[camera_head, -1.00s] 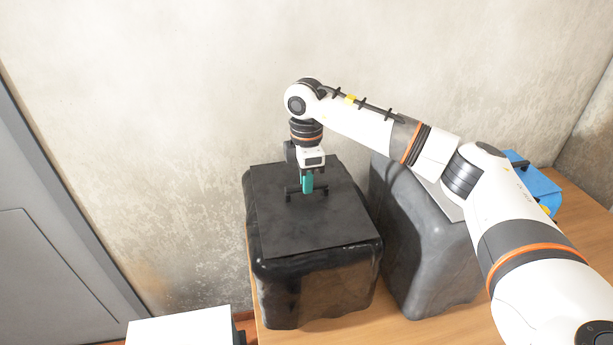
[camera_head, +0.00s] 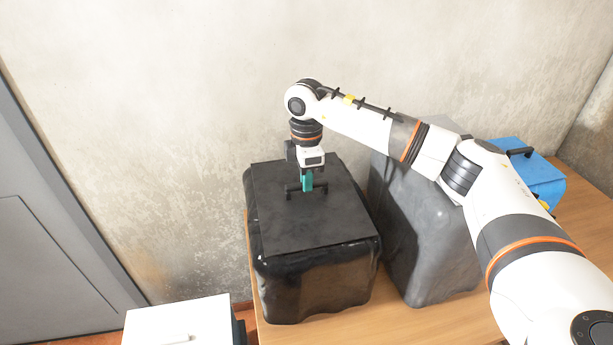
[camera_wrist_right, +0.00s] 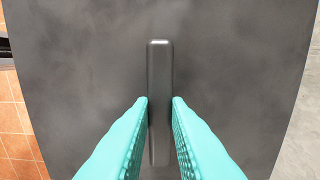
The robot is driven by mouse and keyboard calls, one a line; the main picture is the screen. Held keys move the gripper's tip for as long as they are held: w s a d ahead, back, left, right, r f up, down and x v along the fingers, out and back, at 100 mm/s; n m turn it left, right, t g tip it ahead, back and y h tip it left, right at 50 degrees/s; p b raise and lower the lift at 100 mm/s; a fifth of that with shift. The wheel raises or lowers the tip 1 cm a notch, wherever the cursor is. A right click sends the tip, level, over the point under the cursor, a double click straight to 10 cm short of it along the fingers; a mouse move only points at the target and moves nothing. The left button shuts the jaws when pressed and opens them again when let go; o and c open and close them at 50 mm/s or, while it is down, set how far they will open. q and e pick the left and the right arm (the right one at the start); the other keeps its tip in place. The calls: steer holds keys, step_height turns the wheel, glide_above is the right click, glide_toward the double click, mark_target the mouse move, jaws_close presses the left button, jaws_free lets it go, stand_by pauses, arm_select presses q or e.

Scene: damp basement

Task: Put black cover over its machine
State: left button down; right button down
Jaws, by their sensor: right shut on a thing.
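The black cover (camera_head: 318,282) stands upright on the wooden table, with a flat dark top panel (camera_head: 310,225) and a bar handle on it. Its draped sides hang down to the table, and whatever is under it is hidden. My right gripper (camera_head: 307,184) points straight down at the handle and is shut on it. In the right wrist view the teal fingers (camera_wrist_right: 159,110) press on both sides of the black handle (camera_wrist_right: 159,65). My left gripper is not in view.
A grey covered block (camera_head: 435,250) stands close to the right of the black cover, partly behind my right arm. A blue box (camera_head: 535,180) with a dark handle is farther right. A white box (camera_head: 180,322) is at the lower left. Bare table (camera_head: 400,325) shows in front.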

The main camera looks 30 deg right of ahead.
steer(key=shift+f, duration=0.25)
stand_by(0.7)
steer(key=c, duration=1.3)
jaws_free()
steer(key=shift+r, duration=0.15)
step_height(320, 180, up, 12)
steer(key=b, duration=0.2)
steer(key=shift+f, duration=0.2)
